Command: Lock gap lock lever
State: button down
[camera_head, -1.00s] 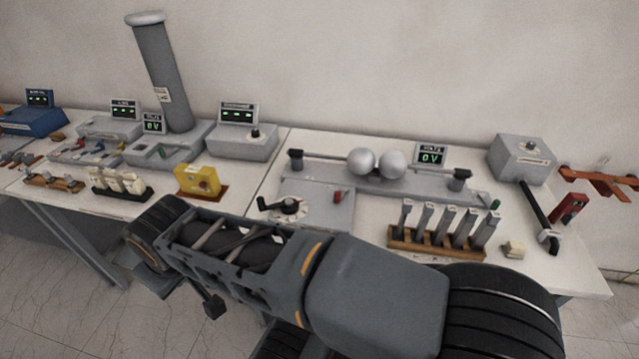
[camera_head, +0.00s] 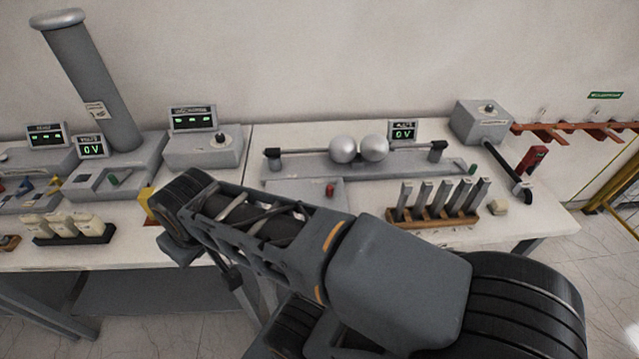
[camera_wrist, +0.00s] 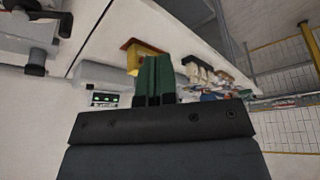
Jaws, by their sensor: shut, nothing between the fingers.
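The sphere gap, with two silver spheres (camera_head: 359,149) on rods, stands on a long grey base (camera_head: 412,168) at the table's middle. A small red lever-like piece (camera_head: 330,190) stands upright on the grey plate at its front. A small green piece (camera_head: 472,169) is at the base's right end. I cannot tell which is the gap lock lever. My gripper (camera_wrist: 158,82) shows in the wrist view, its green fingers together and empty, in front of a yellow box (camera_wrist: 143,60). In the head view my arm hides the gripper and the front of the grey plate.
A wooden rack of upright metal bars (camera_head: 438,206) stands front right. A grey box (camera_head: 482,122) and a black-handled rod (camera_head: 510,172) are at the right end. A grey column (camera_head: 92,85) and meter box (camera_head: 200,150) stand left. The yellow box (camera_head: 148,205) is partly hidden by my arm.

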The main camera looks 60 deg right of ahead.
jog(key=w+d+f+n+g+h+b, duration=0.1)
jog(key=d+g, duration=0.4)
jog(key=d, duration=0.6)
jog(key=w+d+f+n+g+h+b, duration=0.1)
jog(key=w+d+f+g, duration=0.3)
jog(key=d, duration=0.6)
jog(key=w+d+f+n+g+h+b, duration=0.1)
jog(key=w+d+f+n+g+h, duration=0.2)
jog(key=d, duration=0.8)
notch_tip(320, 180, down, 3)
jog(key=g, duration=0.3)
jog(key=shift+w+d+r+b, duration=0.2)
jog(key=shift+w+d+b, duration=0.05)
jog(key=shift+d+b, duration=0.1)
jog(key=p+x, duration=0.1)
jog(key=x, duration=0.3)
jog(key=r+x, duration=0.1)
jog(key=x, duration=0.3)
jog(key=s+p+x, duration=0.1)
jog(key=x, duration=0.3)
jog(key=shift+d+r+p, duration=0.15)
jog(key=shift+r+p, duration=0.1)
jog(key=shift+p, duration=0.1)
jog(key=shift+s+d, duration=0.3)
jog(key=shift+s, duration=0.4)
jog(key=shift+f, duration=0.1)
